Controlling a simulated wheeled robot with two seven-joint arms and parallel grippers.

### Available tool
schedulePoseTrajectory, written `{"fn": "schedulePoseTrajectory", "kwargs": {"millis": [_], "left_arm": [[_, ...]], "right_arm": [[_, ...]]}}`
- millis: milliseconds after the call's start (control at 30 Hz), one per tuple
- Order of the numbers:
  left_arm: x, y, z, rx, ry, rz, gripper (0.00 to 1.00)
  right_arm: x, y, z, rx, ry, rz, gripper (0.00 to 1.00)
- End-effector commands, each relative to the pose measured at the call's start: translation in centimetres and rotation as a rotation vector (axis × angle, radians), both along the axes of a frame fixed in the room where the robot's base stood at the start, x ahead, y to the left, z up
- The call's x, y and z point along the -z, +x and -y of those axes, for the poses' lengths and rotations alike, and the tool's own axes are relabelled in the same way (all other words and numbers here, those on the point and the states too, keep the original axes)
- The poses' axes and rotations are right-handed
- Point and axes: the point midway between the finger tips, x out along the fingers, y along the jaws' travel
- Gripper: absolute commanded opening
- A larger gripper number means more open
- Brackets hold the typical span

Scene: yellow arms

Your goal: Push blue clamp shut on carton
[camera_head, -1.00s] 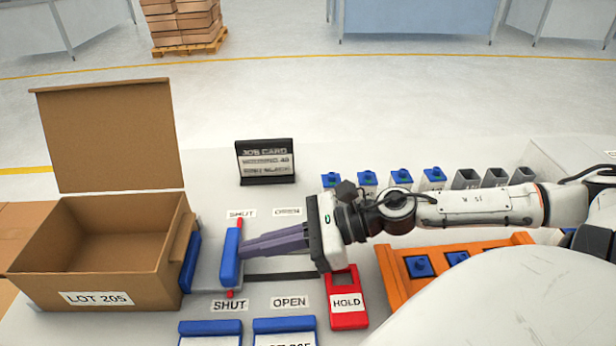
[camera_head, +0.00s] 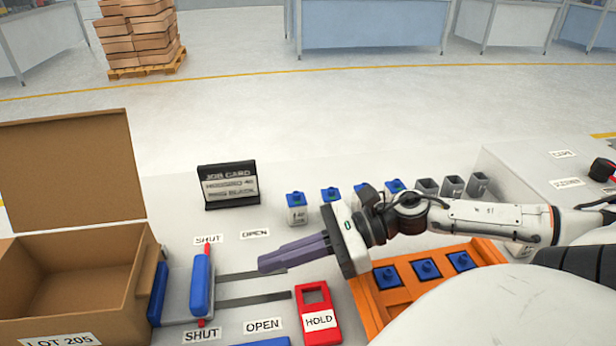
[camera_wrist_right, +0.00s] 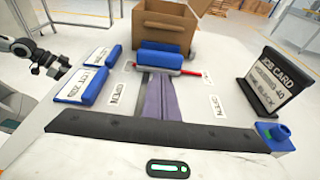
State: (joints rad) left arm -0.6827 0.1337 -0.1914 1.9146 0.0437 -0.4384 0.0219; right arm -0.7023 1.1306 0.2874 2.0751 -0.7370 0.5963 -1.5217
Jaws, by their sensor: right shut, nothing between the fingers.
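The blue clamp (camera_head: 200,284) stands at the SHUT end of its track, beside the carton's right wall, with a blue pad (camera_head: 158,292) between it and the carton. The open carton (camera_head: 75,285) labelled LOT 205 is at the left, lid raised. My right gripper (camera_head: 262,264) is shut and empty, its purple fingers pointing left over the track, apart from the clamp. In the right wrist view the fingers (camera_wrist_right: 161,98) point toward the clamp (camera_wrist_right: 160,63) and carton (camera_wrist_right: 165,25).
A red HOLD card (camera_head: 318,312) lies right of the track. An orange rack (camera_head: 385,305) with blue-topped pieces is beyond it. A black job card (camera_head: 229,186) stands behind. Several blue-lidded and grey containers (camera_head: 330,203) line the back. Track slots toward OPEN are empty.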

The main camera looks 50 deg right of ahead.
Motion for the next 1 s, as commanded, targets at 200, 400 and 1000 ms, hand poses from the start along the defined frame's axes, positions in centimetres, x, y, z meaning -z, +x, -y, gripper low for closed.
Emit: {"fn": "schedulePoseTrajectory", "kwargs": {"millis": [200,400,1000], "left_arm": [[-0.7,-0.3,-0.1,-0.003,0.001,-0.004,0.31],[-0.8,-0.4,-0.2,-0.002,0.001,-0.007,0.31],[-0.7,-0.4,-0.2,0.000,0.003,-0.011,0.31]], "right_arm": [[-1.1,-1.8,2.6,0.003,0.001,-0.001,0.00],[-1.5,-2.6,3.8,0.000,-0.001,-0.001,0.00],[-1.5,-2.7,3.9,-0.001,-0.002,-0.001,0.00]]}}
